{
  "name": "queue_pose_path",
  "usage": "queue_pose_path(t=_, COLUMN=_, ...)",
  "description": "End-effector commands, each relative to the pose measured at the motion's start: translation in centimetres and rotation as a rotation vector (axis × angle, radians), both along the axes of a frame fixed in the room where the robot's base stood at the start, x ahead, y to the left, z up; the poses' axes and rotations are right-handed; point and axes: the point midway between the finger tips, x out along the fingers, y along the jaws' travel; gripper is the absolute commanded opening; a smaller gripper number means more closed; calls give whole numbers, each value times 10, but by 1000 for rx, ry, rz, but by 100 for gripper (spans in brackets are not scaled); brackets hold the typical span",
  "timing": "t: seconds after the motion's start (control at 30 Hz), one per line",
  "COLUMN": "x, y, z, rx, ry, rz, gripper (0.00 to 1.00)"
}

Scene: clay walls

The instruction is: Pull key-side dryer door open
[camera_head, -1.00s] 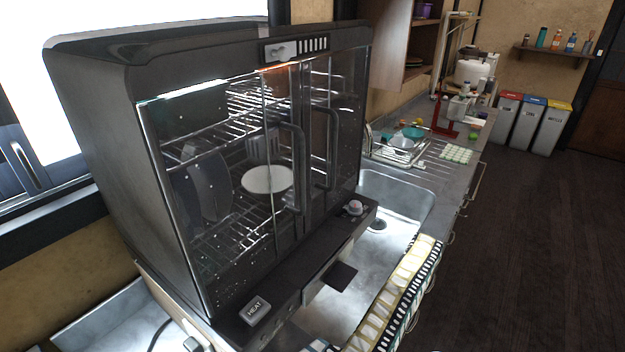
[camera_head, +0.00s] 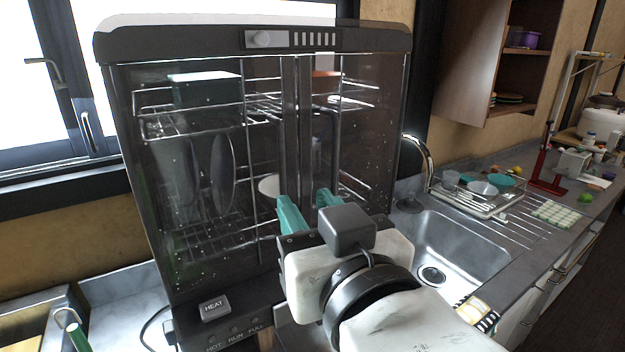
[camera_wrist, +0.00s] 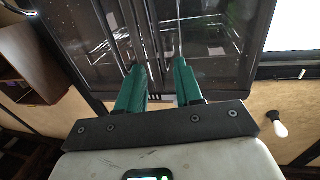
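The dryer (camera_head: 255,38) is a dark cabinet with two glass doors that meet in the middle. Both doors look shut. Dark upright handles (camera_head: 291,110) stand side by side at the middle seam. My gripper (camera_head: 308,200) is in front of the lower middle of the doors, its teal fingers pointing at them. In the wrist view, the fingers (camera_wrist: 158,68) are apart with a gap between. The lower handle ends are hidden by my gripper in the head view; I cannot tell whether the fingers touch a handle.
A steel sink (camera_head: 455,245) and a dish rack (camera_head: 485,195) are right of the dryer. A faucet (camera_head: 418,160) rises beside it. A window (camera_head: 30,90) is behind left. Plates and dishes stand on wire racks inside the dryer.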

Motion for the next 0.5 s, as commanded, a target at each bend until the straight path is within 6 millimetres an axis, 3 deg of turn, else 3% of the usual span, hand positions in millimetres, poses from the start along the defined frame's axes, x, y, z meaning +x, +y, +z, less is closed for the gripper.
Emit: queue_pose_path(t=0.5, x=79, y=31, z=-1, rx=-4, ry=5, rz=-4, gripper=35)
